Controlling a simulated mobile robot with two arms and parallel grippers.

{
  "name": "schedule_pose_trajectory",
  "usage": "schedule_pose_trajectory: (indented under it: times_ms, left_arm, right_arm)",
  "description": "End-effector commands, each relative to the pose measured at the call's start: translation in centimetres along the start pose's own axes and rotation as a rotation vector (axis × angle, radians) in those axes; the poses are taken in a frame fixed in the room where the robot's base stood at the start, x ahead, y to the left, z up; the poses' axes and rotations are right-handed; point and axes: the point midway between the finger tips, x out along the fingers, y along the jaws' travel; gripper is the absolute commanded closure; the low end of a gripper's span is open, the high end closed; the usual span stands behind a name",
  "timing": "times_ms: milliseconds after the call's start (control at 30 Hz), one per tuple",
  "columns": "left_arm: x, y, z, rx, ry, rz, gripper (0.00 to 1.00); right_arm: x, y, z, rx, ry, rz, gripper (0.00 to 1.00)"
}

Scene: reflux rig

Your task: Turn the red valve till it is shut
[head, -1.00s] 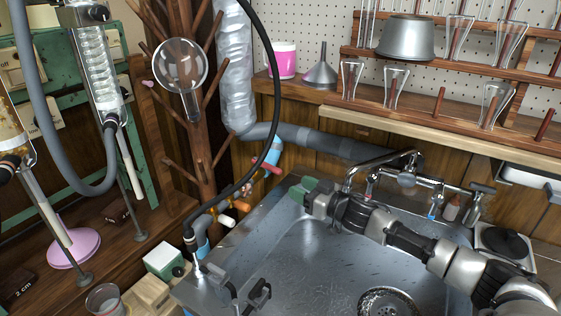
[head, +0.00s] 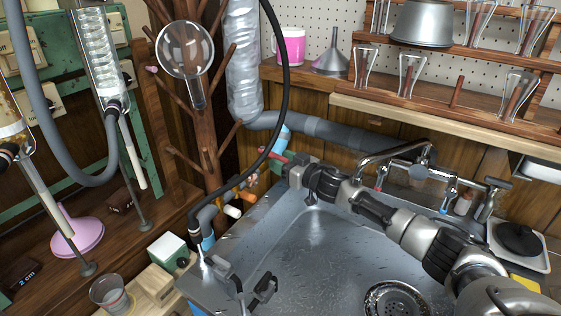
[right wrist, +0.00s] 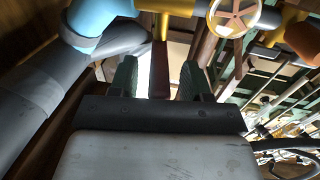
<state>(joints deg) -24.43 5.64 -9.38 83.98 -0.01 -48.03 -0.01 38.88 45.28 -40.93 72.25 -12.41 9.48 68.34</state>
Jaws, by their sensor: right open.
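The red valve handle (head: 271,157) sits on the pipework behind the sink's far left corner, below a light blue pipe piece (head: 282,138). In the right wrist view the red handle (right wrist: 160,80) hangs from a yellow stem (right wrist: 163,28) and lies between my two dark green fingers. My right gripper (right wrist: 159,80) is open, with a gap showing on either side of the handle. In the head view my right gripper (head: 281,166) reaches over the sink to the handle, and its fingertips are partly hidden.
A round handwheel (right wrist: 234,14) is near my right finger in the wrist view. Orange (head: 244,196) and white (head: 232,211) handles are on the same pipework. A black hose (head: 284,90) arches close by. A faucet (head: 385,160) stands behind my right arm. The sink basin (head: 310,250) is empty.

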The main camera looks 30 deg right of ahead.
Motion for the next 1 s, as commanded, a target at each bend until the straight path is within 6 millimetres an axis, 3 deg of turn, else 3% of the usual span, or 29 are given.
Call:
schedule_pose_trajectory:
  times_ms: [400, 733, 1000]
  left_arm:
    - [-0.33, -0.08, -0.32, -0.001, 0.001, -0.001, 0.57]
    - [-0.31, -0.08, -0.23, -0.002, 0.001, -0.001, 0.57]
    - [-0.47, -0.06, -0.31, -0.001, 0.005, -0.001, 0.57]
  right_arm:
    - [0.84, 0.01, -0.01, 0.000, -0.001, 0.000, 0.52]
    - [0.81, 0.02, -0.02, 0.000, -0.001, 0.001, 1.00]
    - [0.11, 0.70, 0.02, -0.001, -0.003, 0.004, 1.00]
